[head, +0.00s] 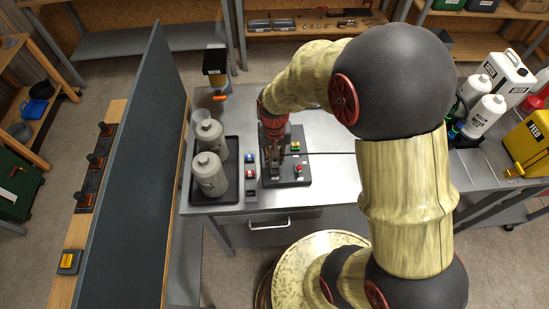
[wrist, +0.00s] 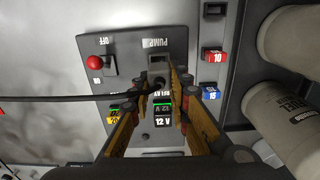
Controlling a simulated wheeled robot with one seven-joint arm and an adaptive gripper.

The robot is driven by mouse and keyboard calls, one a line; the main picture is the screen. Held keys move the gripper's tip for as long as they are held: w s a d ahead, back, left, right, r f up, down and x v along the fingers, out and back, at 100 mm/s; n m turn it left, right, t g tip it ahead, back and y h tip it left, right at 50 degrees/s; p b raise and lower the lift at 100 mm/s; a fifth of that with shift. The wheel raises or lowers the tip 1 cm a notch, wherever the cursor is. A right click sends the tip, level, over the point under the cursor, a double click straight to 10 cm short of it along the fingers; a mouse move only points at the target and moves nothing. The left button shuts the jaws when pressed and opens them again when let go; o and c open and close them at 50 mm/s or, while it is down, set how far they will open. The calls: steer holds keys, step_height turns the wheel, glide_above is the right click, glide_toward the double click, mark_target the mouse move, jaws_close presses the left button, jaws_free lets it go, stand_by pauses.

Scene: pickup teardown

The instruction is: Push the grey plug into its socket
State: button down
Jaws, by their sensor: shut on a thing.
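My gripper (head: 273,163) is over the dark pump panel (head: 292,181) on the steel bench, pointing down. In the wrist view its two brown fingers (wrist: 158,88) stand on either side of the dark grey plug (wrist: 157,80) and close on it. A black cable (wrist: 80,98) runs left from the plug. A dark rectangular opening (wrist: 159,60), below the PUMP label, lies just beyond the plug; I cannot tell whether the plug touches it. The plug is hidden in the head view.
A red-knobbed switch (wrist: 95,62) marked OFF is on the panel. Small red (wrist: 213,55) and blue (wrist: 210,92) blocks sit beside it. Grey canisters (head: 209,135) stand on a black tray (head: 236,160) to the left. A tall dark partition (head: 135,180) is farther left.

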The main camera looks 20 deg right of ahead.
steer(key=shift+f, duration=0.15)
steer(key=shift+f+b, duration=0.3)
steer(key=shift+f, duration=0.05)
steer(key=shift+f+b, duration=0.35)
steer(key=shift+f, duration=0.3)
stand_by(0.5)
